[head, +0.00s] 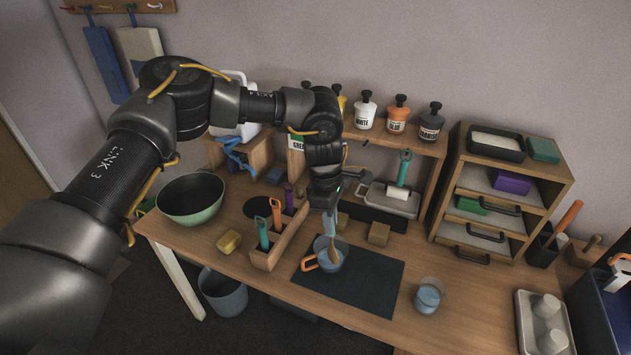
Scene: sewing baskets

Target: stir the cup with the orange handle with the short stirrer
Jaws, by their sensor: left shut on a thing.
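The clear blue-tinted cup with the orange handle (309,263) stands on the dark mat, its handle to the left. My left gripper (328,212) is right above the cup, pointing down and shut on the short stirrer (333,250). The stirrer hangs roughly upright, with its brown lower end inside the cup. I cannot tell whether its tip touches the cup's bottom or wall. The gripper's fingers hide the stirrer's upper part. My right gripper is not in view.
The dark mat (372,285) has free room right of the cup. A wooden holder (268,258) with coloured-handled tools stands close at the left. Another glass (428,297) stands at the right, near a tray (527,310). A small wooden block (379,234) lies behind.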

